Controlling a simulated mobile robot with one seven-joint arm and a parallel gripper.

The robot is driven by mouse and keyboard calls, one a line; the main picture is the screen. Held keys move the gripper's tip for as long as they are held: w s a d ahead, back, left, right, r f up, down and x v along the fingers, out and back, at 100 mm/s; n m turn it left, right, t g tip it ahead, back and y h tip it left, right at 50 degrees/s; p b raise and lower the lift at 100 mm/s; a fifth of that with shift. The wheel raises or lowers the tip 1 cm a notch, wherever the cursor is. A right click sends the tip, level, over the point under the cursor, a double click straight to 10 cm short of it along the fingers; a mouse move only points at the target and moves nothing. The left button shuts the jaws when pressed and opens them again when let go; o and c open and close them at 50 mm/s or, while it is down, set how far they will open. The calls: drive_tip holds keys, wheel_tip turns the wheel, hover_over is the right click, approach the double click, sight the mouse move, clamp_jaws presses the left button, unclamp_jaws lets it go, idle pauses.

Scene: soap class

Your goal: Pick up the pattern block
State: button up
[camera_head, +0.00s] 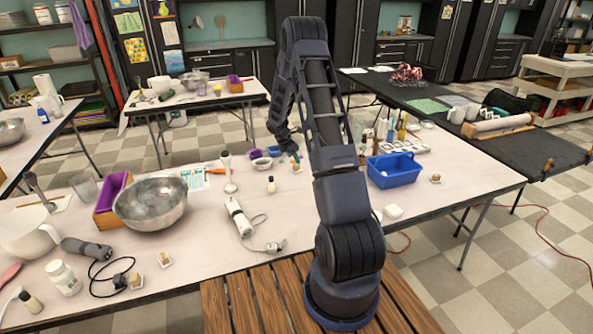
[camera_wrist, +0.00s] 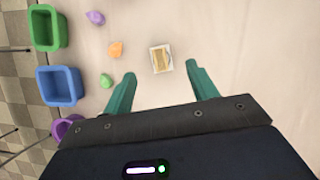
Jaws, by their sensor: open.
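A small tan block with a pale border (camera_wrist: 161,58), the likeliest pattern block, lies flat on the pale tabletop in the wrist view. It is slightly tilted in the picture. My gripper (camera_wrist: 160,70) is open, with a teal finger to either side of the block's near end and nothing held between them. I cannot tell how high the fingertips are above the table. In the head view my gripper (camera_head: 293,156) is over the middle of the table, partly behind my arm, and the block there is too small to make out clearly.
Small orange (camera_wrist: 116,48), green (camera_wrist: 105,80) and purple (camera_wrist: 96,17) pieces lie left of the block. Green (camera_wrist: 34,28) and blue (camera_wrist: 42,86) tubs stand along the left edge. A blue basket (camera_head: 395,180) stands to the right. Table right of the block is clear.

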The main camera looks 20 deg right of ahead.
sight(296, 165)
drive_tip(key=x, duration=0.7)
drive_tip(key=shift+a+f, duration=0.1)
drive_tip(key=shift+f, duration=0.05)
drive_tip(key=c, duration=1.1)
